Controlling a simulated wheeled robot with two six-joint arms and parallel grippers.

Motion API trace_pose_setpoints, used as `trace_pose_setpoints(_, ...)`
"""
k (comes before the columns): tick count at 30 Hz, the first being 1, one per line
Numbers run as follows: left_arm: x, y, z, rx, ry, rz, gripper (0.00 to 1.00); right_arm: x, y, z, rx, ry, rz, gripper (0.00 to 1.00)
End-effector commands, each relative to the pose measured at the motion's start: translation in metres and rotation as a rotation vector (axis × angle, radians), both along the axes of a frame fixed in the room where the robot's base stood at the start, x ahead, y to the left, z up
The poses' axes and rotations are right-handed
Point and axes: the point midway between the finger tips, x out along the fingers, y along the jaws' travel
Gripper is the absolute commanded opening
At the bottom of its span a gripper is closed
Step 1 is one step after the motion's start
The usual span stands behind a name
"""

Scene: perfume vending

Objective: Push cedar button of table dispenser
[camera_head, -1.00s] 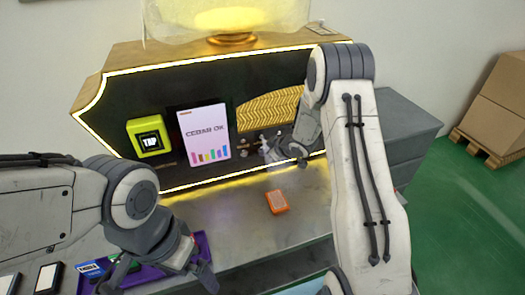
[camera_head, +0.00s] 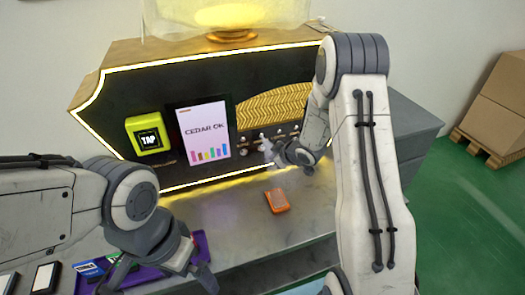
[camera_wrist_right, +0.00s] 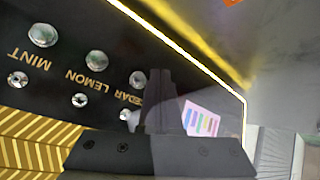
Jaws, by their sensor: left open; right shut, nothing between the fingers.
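The table dispenser (camera_head: 290,75) is a dark panel with a glowing yellow edge. Its white screen (camera_head: 205,130) reads "CEDAR OK". A row of silver knobs is on the panel, labelled MINT, LEMON and CEDAR in the right wrist view. The CEDAR label, its first letter hidden, lies between a larger knob (camera_wrist_right: 137,80) and a smaller one (camera_wrist_right: 126,115). My right gripper (camera_head: 268,150) is shut and empty close to these knobs; its dark fingers (camera_wrist_right: 161,85) show beside CEDAR. Contact cannot be told. My left gripper (camera_head: 205,272) is open at the lower left.
An orange box (camera_head: 277,201) lies on the grey counter (camera_head: 235,215). A yellow-green TAP reader (camera_head: 148,134) is left of the screen. A purple tray (camera_head: 203,240) with small items is partly behind my left gripper. Cardboard boxes (camera_head: 500,95) stand at the right.

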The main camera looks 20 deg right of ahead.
Motion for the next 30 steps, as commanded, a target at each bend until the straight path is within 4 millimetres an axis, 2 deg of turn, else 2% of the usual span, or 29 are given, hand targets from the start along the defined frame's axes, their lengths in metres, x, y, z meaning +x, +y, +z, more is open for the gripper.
trace_pose_setpoints(3,0.000,0.000,-0.005,0.000,0.000,0.000,1.00,-0.013,-0.001,-0.001,0.000,0.000,0.000,0.00)
trace_pose_setpoints(9,0.000,0.000,-0.007,0.000,0.000,0.000,1.00,-0.026,-0.001,0.000,0.001,-0.001,-0.001,0.00)
trace_pose_setpoints(30,0.000,0.000,-0.007,0.000,0.000,0.000,1.00,-0.027,-0.001,0.000,0.001,-0.001,0.000,0.00)
